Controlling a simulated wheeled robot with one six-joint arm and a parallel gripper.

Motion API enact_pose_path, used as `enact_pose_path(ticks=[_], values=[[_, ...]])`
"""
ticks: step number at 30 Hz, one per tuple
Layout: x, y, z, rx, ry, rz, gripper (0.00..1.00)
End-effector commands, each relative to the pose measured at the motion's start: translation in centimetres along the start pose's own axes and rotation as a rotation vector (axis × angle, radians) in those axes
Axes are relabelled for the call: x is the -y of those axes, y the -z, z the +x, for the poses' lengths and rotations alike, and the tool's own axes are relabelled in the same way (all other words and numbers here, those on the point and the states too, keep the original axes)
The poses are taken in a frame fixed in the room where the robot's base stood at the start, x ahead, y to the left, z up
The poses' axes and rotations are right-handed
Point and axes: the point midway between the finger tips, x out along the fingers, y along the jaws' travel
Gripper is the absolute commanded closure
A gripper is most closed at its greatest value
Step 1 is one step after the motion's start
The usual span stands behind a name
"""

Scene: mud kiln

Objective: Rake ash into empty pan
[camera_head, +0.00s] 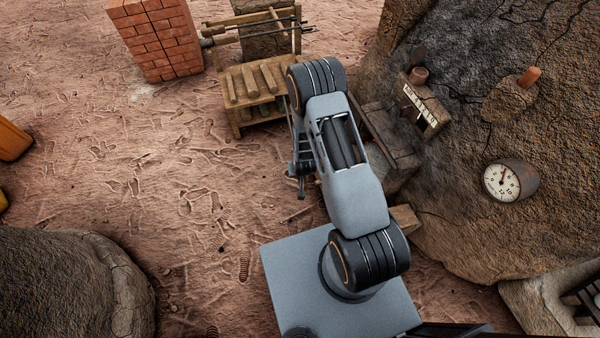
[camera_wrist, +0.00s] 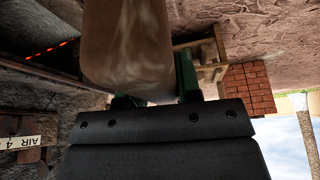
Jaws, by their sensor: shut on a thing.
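My gripper (camera_wrist: 156,88) shows green fingers in the wrist view. They are shut on a thick, smooth brown handle (camera_wrist: 128,40) with a rounded end. It looks like wood, but its tool head is out of view, so I cannot tell for certain that it is the rake. In the head view my own arm covers most of the ground in front of the kiln, and the handle cannot be made out there. A thin orange-red glow (camera_wrist: 46,50) shows in a dark opening at the left of the wrist view. I can make out neither the ash nor an empty pan.
The mud kiln (camera_head: 460,130) fills the right, with a round dial (camera_head: 502,182) on it. A low wooden bench (camera_head: 237,104), a tool rack (camera_head: 297,37) and a brick stack (camera_head: 155,38) stand behind. A large rounded mound (camera_head: 70,285) is front left. The left-middle ground is open.

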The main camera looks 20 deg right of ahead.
Motion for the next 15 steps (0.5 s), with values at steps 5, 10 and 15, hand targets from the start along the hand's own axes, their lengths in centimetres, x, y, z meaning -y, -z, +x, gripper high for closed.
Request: enact_pose_path(ticks=[5, 10, 15], values=[[-0.1, 3.2, 5.1, -0.013, -0.054, 0.136, 1.0], [-0.1, 4.8, 6.8, -0.015, -0.088, 0.214, 1.0], [-0.1, 5.8, 8.2, -0.017, -0.116, 0.281, 1.0]])
